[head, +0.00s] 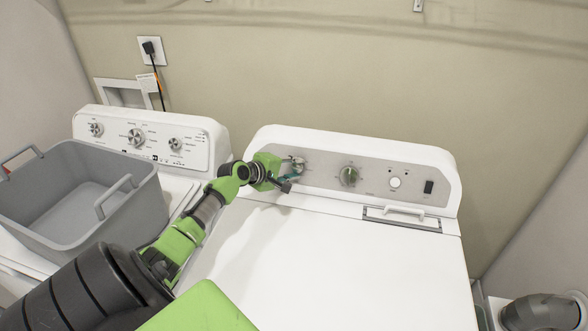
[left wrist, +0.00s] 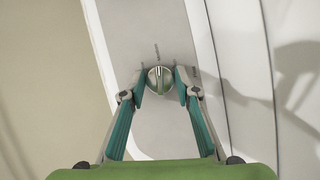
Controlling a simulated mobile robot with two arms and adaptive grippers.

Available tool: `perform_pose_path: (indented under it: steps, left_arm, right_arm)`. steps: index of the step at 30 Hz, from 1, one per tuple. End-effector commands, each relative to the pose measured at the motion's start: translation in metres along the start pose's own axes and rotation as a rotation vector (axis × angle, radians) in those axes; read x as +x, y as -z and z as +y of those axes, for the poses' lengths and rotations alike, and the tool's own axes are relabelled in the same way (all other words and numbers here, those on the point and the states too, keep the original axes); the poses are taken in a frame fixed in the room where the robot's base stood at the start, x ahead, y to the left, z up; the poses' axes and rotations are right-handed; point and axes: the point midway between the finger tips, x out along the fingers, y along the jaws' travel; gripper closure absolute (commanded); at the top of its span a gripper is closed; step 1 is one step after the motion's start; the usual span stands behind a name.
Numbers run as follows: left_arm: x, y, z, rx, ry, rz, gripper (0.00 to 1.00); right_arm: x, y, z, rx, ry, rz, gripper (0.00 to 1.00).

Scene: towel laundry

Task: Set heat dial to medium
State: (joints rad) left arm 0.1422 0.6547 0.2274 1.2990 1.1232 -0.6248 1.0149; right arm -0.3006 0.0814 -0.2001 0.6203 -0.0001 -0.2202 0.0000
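The white dryer's grey control panel (head: 322,174) has a left dial and a middle dial (head: 349,176). My left gripper (head: 291,171) is at the left dial and mostly hides it in the head view. In the left wrist view, that round silver dial (left wrist: 160,79) sits between the teal fingertips of my left gripper (left wrist: 159,83). One finger is close against each side, and the gripper looks shut on it. The dial's raised grip runs roughly up and down in that view, near a printed mark. The labels are too small to read. My right gripper is not in view.
A washer (head: 205,140) with several dials stands at the left, with a grey basket (head: 135,205) on it. A white button (head: 395,183) and a dark switch (head: 429,187) are on the panel's right. The dryer top (head: 340,260) is clear.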

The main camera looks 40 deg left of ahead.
Motion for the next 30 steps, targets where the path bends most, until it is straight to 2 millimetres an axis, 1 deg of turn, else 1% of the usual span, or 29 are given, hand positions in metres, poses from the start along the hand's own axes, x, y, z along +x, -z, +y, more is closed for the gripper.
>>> perform_pose_path:
  steps: [2, 11, 16, 20, 30]
  left_arm:
    - [0.0, -0.001, -0.001, -0.001, 0.002, -0.001, 0.55]
    - [0.0, 0.0, 0.0, -0.001, 0.0, 0.0, 0.55]
    - [-0.009, 0.0, -0.001, 0.001, 0.001, 0.0, 0.55]
    - [-0.026, 0.001, -0.001, 0.003, 0.001, 0.001, 0.55]
    - [-0.087, 0.0, -0.002, 0.001, 0.001, 0.0, 0.55]
  right_arm:
    - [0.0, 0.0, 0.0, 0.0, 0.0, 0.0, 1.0]
    - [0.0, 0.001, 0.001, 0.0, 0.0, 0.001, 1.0]
    - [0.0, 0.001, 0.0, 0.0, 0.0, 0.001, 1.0]
    - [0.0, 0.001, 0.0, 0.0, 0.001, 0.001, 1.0]
    - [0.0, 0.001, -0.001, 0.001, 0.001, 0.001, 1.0]
